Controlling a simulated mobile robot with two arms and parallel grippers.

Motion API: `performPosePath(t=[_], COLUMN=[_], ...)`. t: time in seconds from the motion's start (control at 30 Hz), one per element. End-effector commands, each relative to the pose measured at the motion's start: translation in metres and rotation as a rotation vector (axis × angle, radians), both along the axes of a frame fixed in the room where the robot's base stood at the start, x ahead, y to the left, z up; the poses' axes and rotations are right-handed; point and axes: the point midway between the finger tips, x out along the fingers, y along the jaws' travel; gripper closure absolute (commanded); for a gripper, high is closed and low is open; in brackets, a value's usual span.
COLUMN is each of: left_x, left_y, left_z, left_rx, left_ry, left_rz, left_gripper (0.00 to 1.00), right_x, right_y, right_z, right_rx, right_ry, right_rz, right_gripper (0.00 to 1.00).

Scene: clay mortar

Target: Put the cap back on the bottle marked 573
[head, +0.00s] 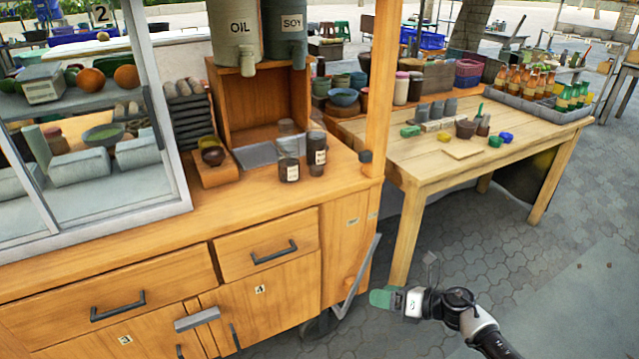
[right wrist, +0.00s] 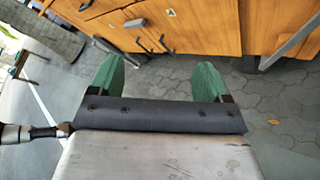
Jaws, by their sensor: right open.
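Two dark bottles with pale labels stand on the wooden cart top, a left one (head: 289,165) and a right one (head: 317,155). Their label text is too small to read, so I cannot tell which is marked 573. I cannot make out a loose cap. My right gripper (head: 388,298) is low at the front right of the cart, beside its lower corner and well below the bottles. In the right wrist view its green fingers (right wrist: 157,80) are wide apart with nothing between them. My left gripper is not in view.
The wooden cart (head: 270,215) has drawers with dark handles and an upright post (head: 378,90) at its right corner. A wooden table (head: 440,165) behind holds blocks, bowls and a bottle crate (head: 530,105). The paving (head: 480,250) right of the cart is clear.

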Motion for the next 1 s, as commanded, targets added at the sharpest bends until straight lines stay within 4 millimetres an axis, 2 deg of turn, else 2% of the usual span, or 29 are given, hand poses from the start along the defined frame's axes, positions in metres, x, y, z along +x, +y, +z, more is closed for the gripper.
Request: performPosePath(t=[0.03,0.07,0.1,0.17,0.2,0.3,0.4,0.5,0.57,0.83,0.87,0.97,1.0], left_x=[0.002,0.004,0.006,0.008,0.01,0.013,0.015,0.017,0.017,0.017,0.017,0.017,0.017], left_y=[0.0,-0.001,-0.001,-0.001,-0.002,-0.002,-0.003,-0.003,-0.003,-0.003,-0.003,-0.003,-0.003], left_z=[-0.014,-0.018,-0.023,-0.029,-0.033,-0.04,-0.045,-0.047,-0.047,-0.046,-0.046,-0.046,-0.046], left_rx=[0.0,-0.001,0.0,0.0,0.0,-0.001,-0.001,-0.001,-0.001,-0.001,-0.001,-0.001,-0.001], left_ry=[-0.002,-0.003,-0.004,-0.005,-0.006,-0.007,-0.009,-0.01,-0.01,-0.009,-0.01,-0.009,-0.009], left_rz=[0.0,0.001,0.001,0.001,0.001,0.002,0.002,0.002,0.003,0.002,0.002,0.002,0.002], left_gripper=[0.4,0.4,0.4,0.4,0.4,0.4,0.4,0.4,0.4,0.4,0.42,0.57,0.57], right_x=[0.008,0.009,0.009,0.009,0.01,0.011,0.009,0.004,0.002,0.001,0.001,0.001,0.001], right_y=[-0.001,-0.005,-0.014,-0.038,-0.058,-0.11,-0.151,-0.175,-0.183,-0.187,-0.187,-0.186,-0.186], right_z=[0.029,0.043,0.06,0.083,0.098,0.138,0.176,0.201,0.21,0.216,0.216,0.215,0.215], right_rx=[-0.212,-0.347,-0.528,-0.793,-0.96,-1.319,-1.567,-1.703,-1.744,-1.765,-1.764,-1.764,-1.764], right_ry=[-0.219,-0.336,-0.474,-0.632,-0.702,-0.766,-0.727,-0.666,-0.64,-0.625,-0.626,-0.626,-0.627], right_rz=[0.225,0.363,0.538,0.783,0.932,1.237,1.441,1.557,1.592,1.613,1.612,1.611,1.61], right_gripper=[0.22,0.22,0.22,0.22,0.22,0.22,0.22,0.22,0.22,0.22,0.23,0.39,0.45])
